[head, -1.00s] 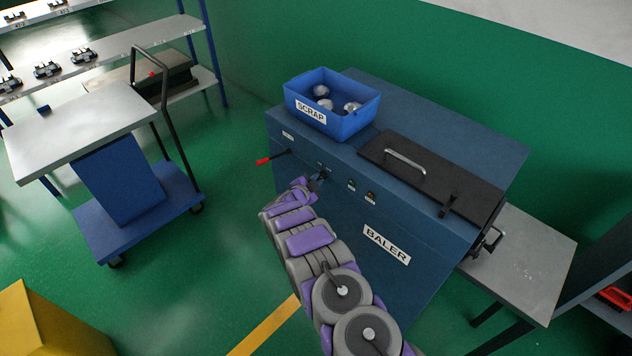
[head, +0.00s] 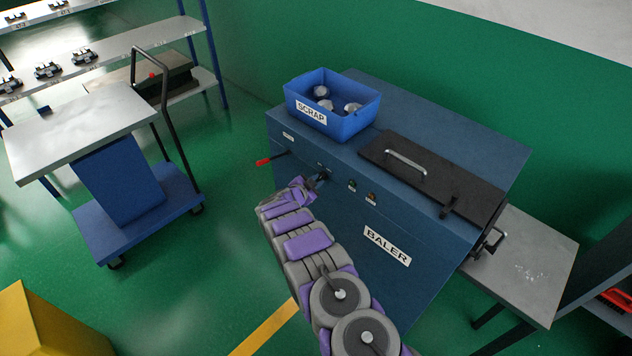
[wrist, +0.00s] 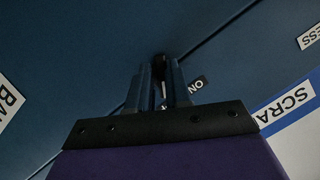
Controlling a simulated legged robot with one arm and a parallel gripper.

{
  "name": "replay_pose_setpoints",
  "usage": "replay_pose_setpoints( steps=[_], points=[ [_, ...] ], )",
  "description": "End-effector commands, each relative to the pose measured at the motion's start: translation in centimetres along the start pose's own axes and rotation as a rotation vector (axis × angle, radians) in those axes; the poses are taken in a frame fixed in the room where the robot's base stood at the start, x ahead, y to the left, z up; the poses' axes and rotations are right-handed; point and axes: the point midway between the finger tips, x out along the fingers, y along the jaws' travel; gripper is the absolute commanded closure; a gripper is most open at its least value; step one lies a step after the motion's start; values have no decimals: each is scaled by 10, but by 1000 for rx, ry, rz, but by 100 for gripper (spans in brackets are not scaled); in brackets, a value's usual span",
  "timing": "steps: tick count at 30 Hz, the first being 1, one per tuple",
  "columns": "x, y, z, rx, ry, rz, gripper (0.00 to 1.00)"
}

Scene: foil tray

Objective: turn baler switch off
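The baler (head: 330,225) is a large dark blue machine with a sloped front panel. Its switch (wrist: 159,64) is a small dark knob beside an "ON" label (wrist: 195,86). My gripper (head: 322,176) is at the switch on the panel's upper left part. In the wrist view, my gripper's two fingers (wrist: 160,80) point at the knob, with a narrow gap and a light sliver between them. The fingertips overlap the knob in this dark view, so I cannot tell if they touch or grip it. The switch's exact angle is not clear.
A red-tipped lever (head: 264,161) sticks out left of the switch. Small panel buttons (head: 371,197) sit to its right. A blue scrap bin (head: 352,124) and a black lid (head: 465,186) with handle are on top. A cart (head: 130,228) stands at left, with open floor between.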

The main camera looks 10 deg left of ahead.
Motion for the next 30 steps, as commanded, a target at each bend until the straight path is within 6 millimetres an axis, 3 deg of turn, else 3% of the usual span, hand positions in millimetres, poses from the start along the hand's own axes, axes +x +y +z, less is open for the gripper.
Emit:
replay_pose_setpoints(
  steps=[6,17,23,30],
  points=[
    [0,0,-2,3,2,-1,61],
    [-6,-2,-4,4,3,-2,61],
    [-31,-3,-5,2,1,-4,61],
    [-82,-5,-4,1,3,-6,61]
  ],
)
